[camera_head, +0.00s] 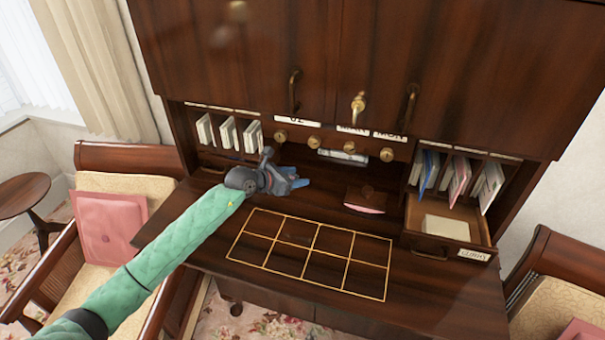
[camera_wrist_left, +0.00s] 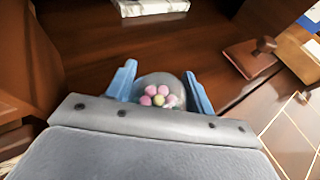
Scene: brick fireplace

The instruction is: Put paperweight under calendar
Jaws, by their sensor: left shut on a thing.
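The paperweight (camera_wrist_left: 160,90) is a clear dome with pink flower shapes and a yellow centre inside. In the wrist view it sits between the blue fingers of my left gripper (camera_wrist_left: 161,86), which is shut on it. In the head view my left gripper (camera_head: 293,182) is low over the left back of the desk top; I cannot make out the paperweight there. The calendar (camera_head: 352,130) is a row of white date cards with brass knobs below, on the panel behind and to the right of the gripper. My right gripper is not in view.
A brown rocker blotter (camera_head: 364,198) rests on the desk to the gripper's right. An open drawer (camera_head: 447,243) juts out at the right. The gold-lined grid (camera_head: 310,252) in front is bare.

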